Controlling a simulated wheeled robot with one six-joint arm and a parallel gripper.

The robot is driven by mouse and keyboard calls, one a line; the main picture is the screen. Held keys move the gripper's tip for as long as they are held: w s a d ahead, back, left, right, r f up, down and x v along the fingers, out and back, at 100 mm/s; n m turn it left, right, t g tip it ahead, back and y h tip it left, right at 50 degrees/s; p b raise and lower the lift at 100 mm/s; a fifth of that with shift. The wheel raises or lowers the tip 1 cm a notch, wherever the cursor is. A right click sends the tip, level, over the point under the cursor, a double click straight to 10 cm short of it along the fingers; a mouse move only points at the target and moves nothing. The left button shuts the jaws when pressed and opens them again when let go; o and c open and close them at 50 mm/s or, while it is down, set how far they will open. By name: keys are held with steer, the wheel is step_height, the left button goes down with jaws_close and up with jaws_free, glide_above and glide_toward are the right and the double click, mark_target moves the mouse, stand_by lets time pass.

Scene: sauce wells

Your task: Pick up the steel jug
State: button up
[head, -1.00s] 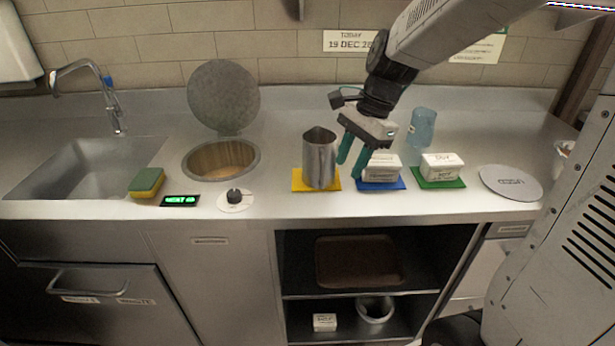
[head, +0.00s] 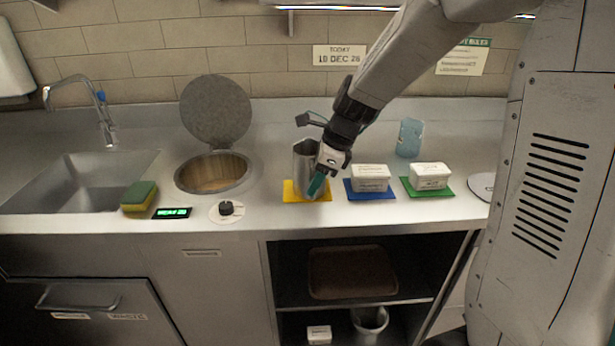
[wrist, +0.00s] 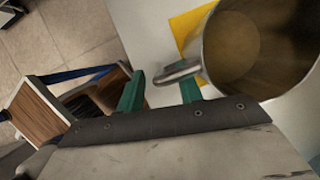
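The steel jug (head: 304,158) stands upright on a yellow mat (head: 291,196) on the counter. My gripper (head: 318,184) is at the jug's front right side and hides part of it. In the wrist view the jug's open mouth (wrist: 250,50) is at the upper right, and its handle (wrist: 176,73) sticks out toward my gripper (wrist: 162,84). The two green fingers are apart, with the handle at the gap between their tips. The right finger is on the side nearer the jug's body. I cannot tell whether either finger touches the handle.
White labelled tubs stand on a blue mat (head: 371,195) and a green mat (head: 407,188) to the right. A blue translucent container (head: 409,138) stands behind them. Left are a knob (head: 226,209), a lidded well (head: 213,172), a sponge (head: 138,196) and the sink (head: 75,185).

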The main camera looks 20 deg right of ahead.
steer(key=shift+w+f, duration=0.1)
steer(key=shift+f, duration=0.25)
jaws_close()
steer(key=shift+r, duration=0.15)
